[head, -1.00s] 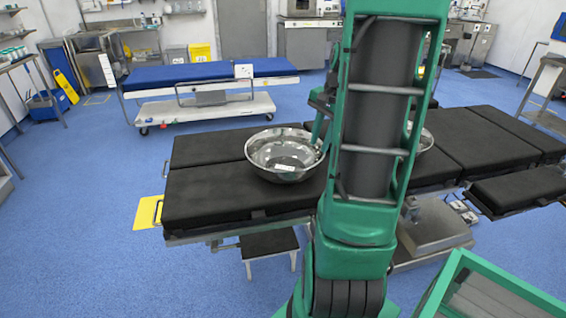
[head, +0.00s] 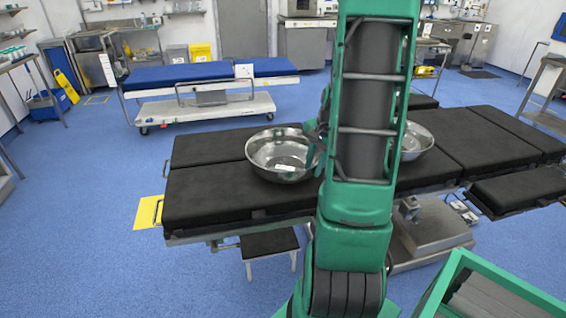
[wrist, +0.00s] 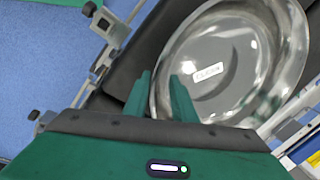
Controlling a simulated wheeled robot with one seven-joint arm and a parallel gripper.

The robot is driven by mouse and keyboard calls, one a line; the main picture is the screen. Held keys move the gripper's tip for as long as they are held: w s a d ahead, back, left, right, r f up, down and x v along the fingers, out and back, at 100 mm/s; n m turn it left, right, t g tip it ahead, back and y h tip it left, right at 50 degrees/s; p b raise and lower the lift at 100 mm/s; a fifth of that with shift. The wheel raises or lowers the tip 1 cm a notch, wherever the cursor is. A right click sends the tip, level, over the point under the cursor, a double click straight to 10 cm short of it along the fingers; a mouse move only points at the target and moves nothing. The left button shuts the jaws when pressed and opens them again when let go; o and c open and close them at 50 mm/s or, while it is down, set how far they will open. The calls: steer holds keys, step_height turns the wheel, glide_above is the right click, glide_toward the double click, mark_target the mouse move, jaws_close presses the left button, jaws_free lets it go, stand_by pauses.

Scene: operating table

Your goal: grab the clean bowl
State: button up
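A shiny steel bowl (head: 262,158) with a white label inside sits on the left part of the black operating table. In the wrist view the bowl (wrist: 275,55) fills the upper right, and its small label seems to read "CLEAN", though the print is blurred. My gripper (wrist: 161,76) is open at the bowl's near-left rim. One finger shows outside the rim and the other over the inside, with a gap between them. In the head view my gripper is mostly hidden behind my arm, by the bowl's right side. A second steel bowl (head: 416,140) stands right of my arm, partly hidden.
The black operating table (head: 215,195) has bare padding left of the bowl and at the far right. A step stool (head: 269,243) stands below its front edge. A blue-topped trolley (head: 205,73) stands behind, across open blue floor.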

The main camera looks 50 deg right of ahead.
steer(key=shift+f, duration=0.1)
jaws_close()
